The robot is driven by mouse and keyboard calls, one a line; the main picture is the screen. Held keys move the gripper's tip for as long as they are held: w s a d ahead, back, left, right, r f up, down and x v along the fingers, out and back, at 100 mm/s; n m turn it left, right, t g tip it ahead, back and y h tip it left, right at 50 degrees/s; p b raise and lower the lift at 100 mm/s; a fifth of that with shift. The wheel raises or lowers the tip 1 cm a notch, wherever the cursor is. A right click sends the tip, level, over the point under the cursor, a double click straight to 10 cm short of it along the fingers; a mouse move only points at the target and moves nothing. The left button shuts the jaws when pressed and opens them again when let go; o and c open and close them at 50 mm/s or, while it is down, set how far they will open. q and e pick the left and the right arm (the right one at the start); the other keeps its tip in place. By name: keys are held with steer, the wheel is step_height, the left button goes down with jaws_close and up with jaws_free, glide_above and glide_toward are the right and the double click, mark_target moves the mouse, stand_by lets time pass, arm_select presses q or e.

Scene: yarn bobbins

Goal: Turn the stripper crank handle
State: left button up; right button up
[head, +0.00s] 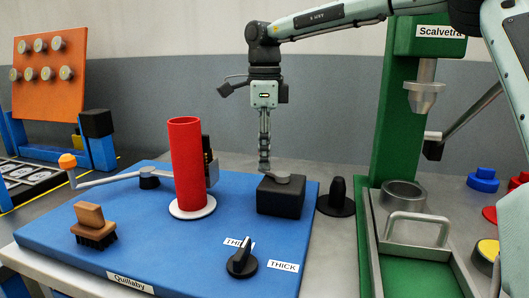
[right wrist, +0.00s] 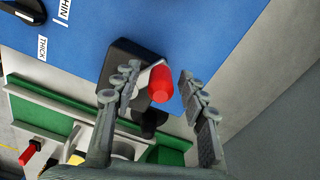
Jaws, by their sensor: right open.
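A black box (head: 280,198) stands at the right end of the blue machine board and bears a short grey crank arm (head: 283,178). In the right wrist view a red crank handle (right wrist: 160,84) stands on that arm; in the head view my gripper hides it. My right gripper (head: 264,166) points straight down over the box. In the right wrist view its fingers (right wrist: 160,92) are apart, one on each side of the red handle, with gaps showing. My left gripper is out of view.
The blue board (head: 150,215) also carries a red tube (head: 187,160), a crank with an orange knob (head: 67,161), a brush (head: 93,228) and a black dial (head: 241,262). A green press (head: 395,120) stands to the right, beside a black spindle (head: 336,198).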

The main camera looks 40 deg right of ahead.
step_height(320, 180, up, 12)
stand_by(0.5)
steer(key=shift+f, duration=0.1)
stand_by(0.4)
